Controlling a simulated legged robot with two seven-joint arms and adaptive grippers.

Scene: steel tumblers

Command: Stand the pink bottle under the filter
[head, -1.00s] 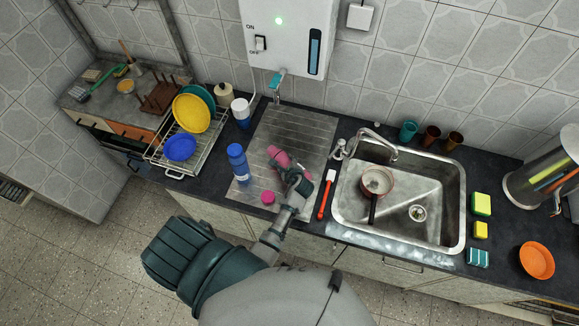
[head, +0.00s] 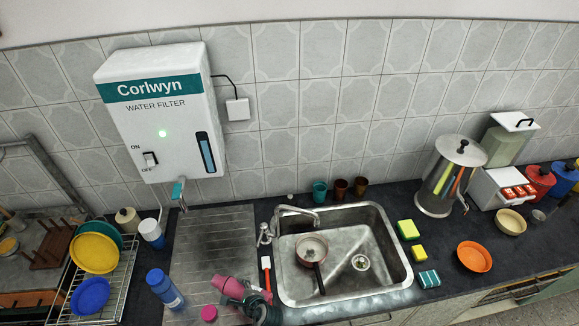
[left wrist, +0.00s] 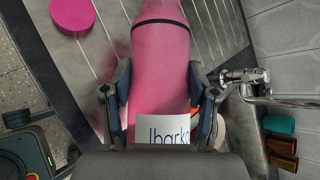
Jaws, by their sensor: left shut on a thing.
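The pink bottle (head: 228,285) is held tilted, well over from upright, above the front of the ribbed steel drainboard. My left gripper (head: 256,305) is shut on it. In the left wrist view the bottle (left wrist: 162,75) runs between both fingers (left wrist: 160,95), with a white label near the palm and a dark ring near its far end. The pink cap (head: 209,313) lies apart from it on the drainboard. The white Corlwyn water filter (head: 165,120) hangs on the wall, its green light lit. Its teal-handled tap (head: 178,194) is above the back of the drainboard. My right gripper is out of view.
A blue bottle (head: 165,288) stands left of the pink one. A dish rack (head: 121,285) is at left. The drainboard (head: 215,235) is clear below the tap.

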